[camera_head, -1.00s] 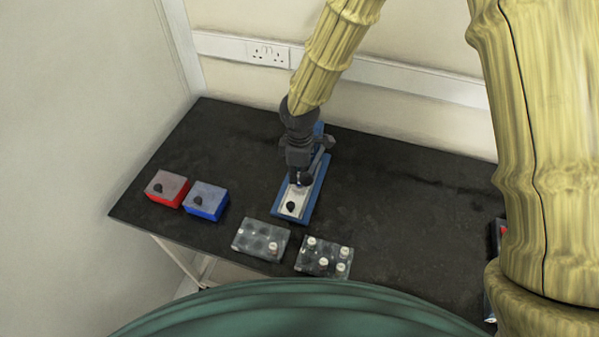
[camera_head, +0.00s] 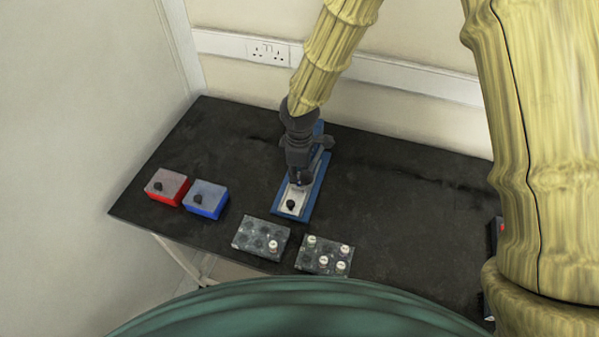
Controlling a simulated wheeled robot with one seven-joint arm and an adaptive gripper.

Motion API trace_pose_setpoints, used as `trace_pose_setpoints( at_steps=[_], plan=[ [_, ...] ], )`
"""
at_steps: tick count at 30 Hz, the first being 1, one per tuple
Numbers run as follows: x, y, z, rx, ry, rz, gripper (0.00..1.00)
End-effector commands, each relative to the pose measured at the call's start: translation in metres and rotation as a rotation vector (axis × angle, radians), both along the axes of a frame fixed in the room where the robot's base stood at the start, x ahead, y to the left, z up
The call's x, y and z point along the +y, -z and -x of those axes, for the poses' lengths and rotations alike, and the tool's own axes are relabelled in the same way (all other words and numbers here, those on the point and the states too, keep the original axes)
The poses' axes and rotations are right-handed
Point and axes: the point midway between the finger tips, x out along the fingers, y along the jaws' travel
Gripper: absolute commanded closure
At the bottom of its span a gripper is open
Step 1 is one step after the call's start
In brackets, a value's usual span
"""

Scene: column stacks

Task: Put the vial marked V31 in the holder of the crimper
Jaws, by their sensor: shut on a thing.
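The crimper (camera_head: 314,197) is a blue base with a pale plate and a black round part near its front end, standing mid-table. My gripper (camera_head: 300,182) points down over the pale plate, just behind that black part. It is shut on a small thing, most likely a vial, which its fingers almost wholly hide. I cannot read any marking on it. I cannot tell whether the thing touches the crimper, and the holder is not clearly visible. Several white-capped vials stand in the right rack (camera_head: 313,268), and one vial (camera_head: 273,246) stands in the left rack (camera_head: 246,243); their labels are too small to read.
A red box (camera_head: 168,194) and a blue box (camera_head: 207,206), each with a grey top and a black knob, stand at the left. The black table (camera_head: 400,210) is clear right of the crimper. A partly hidden dark object (camera_head: 493,240) lies at the right edge.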

Motion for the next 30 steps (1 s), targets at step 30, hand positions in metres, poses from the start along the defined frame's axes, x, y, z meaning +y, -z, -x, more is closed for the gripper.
trace_pose_setpoints(
  at_steps=[30],
  plan=[
    [0.0, 0.0088, -0.0001, 0.0, 0.0, 0.0, 0.59]
  ],
)
